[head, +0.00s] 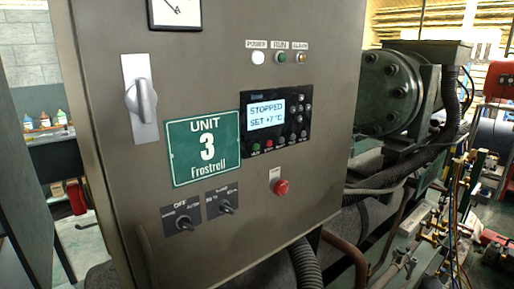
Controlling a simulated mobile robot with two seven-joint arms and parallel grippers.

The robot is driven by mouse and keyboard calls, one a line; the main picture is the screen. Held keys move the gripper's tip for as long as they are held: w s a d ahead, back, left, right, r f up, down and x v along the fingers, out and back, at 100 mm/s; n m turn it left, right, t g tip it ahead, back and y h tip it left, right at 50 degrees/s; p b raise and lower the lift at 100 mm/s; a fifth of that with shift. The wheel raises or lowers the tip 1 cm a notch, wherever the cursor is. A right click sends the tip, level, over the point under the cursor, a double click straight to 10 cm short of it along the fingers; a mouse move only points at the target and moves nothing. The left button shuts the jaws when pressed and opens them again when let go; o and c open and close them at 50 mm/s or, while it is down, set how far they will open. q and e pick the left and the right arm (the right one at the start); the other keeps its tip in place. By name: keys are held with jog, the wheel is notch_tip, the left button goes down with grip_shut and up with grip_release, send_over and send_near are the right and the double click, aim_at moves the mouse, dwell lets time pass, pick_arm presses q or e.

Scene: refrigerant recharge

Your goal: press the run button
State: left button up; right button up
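The control panel of the grey cabinet (210,60) faces me. A black controller (290,98) on it has a lit display (266,114) reading "STOPPED" and "SET +7 °C". A small green button (255,148), which looks like the run button, sits at the controller's lower left, with a red button (268,144) to its right. Its tiny label is too small to read surely. Above are a bright white power lamp (258,58), a green run lamp (281,57) and an amber alarm lamp (301,58). Neither of my grippers shows.
A red emergency-type button (281,187) sits below the controller. Two rotary switches (184,222) are at the lower left, and a large grey handle (142,101) at the upper left. A green "UNIT 3" sign (204,147) is left of the controller. Machinery (390,95) stands right.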

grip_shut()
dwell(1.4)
